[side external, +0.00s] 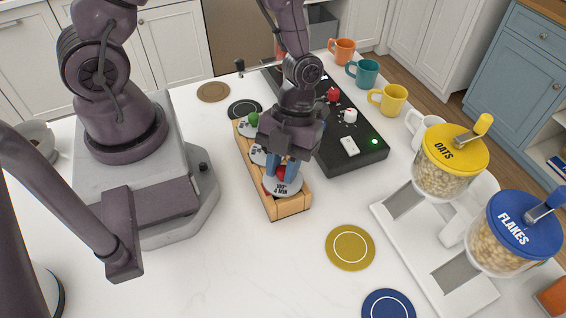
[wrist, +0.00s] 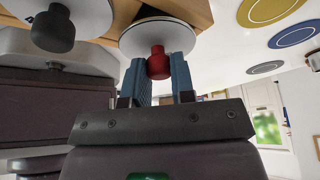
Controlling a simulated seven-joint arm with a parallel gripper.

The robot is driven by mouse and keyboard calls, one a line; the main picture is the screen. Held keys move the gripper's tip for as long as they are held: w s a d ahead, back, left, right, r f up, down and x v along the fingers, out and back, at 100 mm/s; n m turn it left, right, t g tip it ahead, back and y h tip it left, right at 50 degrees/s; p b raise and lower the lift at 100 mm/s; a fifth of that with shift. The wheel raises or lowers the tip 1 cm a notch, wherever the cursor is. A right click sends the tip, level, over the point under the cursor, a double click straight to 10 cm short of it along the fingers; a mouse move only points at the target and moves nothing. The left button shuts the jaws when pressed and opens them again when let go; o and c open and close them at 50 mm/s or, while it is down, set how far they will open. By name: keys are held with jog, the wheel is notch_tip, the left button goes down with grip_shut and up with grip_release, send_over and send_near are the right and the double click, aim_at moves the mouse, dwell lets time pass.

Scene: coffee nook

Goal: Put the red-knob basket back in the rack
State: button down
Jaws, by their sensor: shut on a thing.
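The red-knob basket (side external: 284,188) shows as a white disc lid with dark lettering and a red knob. It is at the front compartment of the wooden rack (side external: 292,208). The wrist view shows its red knob (wrist: 157,66) and white lid (wrist: 160,38) against the rack's wood (wrist: 190,10). My gripper (side external: 282,168) points down with its blue fingers shut on the red knob; both fingers flank it in the wrist view (wrist: 158,72). The basket's body is hidden, and I cannot tell whether it is fully seated.
A green-knob lid (side external: 253,119) and another lid (side external: 257,153) sit in the rack behind. A black machine (side external: 365,150) with knobs stands close on the right. Oats (side external: 448,165) and flakes (side external: 513,235) jars stand farther right. The counter in front is clear except for flat coasters (side external: 350,247).

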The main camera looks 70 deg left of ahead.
jog(key=shift+f, duration=0.55)
jog(key=c, duration=0.9)
grip_release()
jog(key=shift+r, duration=0.1)
jog(key=v, duration=1.2)
jog(key=shift+w+a+r, duration=0.15)
jog(key=shift+w+r, duration=0.05)
jog(key=shift+r, duration=0.15)
